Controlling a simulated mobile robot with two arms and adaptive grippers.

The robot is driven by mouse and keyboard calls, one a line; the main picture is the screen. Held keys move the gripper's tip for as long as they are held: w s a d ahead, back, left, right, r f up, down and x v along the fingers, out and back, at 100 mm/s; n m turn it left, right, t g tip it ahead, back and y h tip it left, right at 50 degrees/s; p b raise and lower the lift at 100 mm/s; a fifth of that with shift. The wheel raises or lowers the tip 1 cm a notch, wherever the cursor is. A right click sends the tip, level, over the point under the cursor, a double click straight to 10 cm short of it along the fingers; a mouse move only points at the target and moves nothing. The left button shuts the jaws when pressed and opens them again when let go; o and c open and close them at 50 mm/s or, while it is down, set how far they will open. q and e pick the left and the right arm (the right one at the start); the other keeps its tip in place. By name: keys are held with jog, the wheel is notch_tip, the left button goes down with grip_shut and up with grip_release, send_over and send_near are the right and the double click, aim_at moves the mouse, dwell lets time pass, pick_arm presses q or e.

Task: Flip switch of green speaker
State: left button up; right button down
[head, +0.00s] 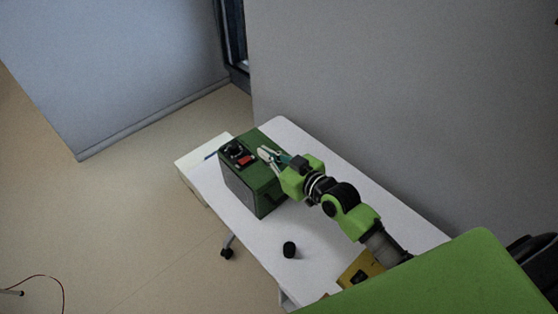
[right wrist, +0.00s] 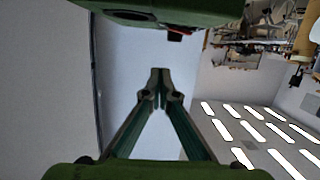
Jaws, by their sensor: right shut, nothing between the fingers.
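The green speaker (head: 257,185) stands on the white table, with a black knob (head: 234,149) and a red switch (head: 246,160) on its top. My right gripper (head: 264,151) reaches in from the right, with its fingertips over the top of the speaker close to the red switch. I cannot tell whether it touches the speaker. In the right wrist view my right gripper (right wrist: 160,72) is shut and empty, and part of the green speaker (right wrist: 200,10) shows at the top edge with a small red part (right wrist: 175,37). The switch's position is too small to tell. My left gripper is not in view.
The white table (head: 262,232) runs along a grey wall on the right. A small black cylinder (head: 289,249) stands in front of the speaker. A yellow object (head: 361,270) lies near the table's near end, under my right arm. A pale box-like surface (head: 200,158) adjoins the far left.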

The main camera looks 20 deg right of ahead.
jog(key=shift+b+v, duration=0.4)
jog(key=shift+v, duration=1.9)
jog(key=shift+d, duration=0.15)
